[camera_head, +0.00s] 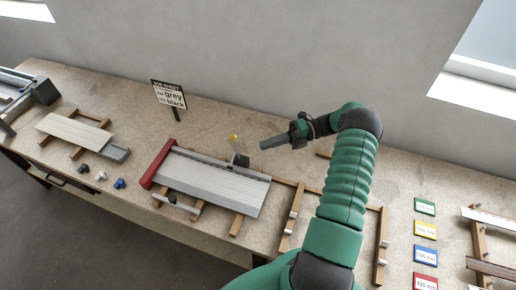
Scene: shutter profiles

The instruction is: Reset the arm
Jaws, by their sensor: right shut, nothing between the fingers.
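My right arm, green with dark joints, reaches up from the bottom of the view and bends left over the bench. Its right gripper (272,144) is shut and empty. It hangs above the bench, behind and to the right of a grey slatted shutter panel (212,182). My left gripper is not in view.
A job sheet sign (169,95) stands at the back. A red bar (158,165) borders the panel's left end. Another slatted panel (75,130) lies left, with small knobs (101,175) in front. Coloured cards (425,229) and profiles on racks lie right. Wooden rails (292,217) lie between.

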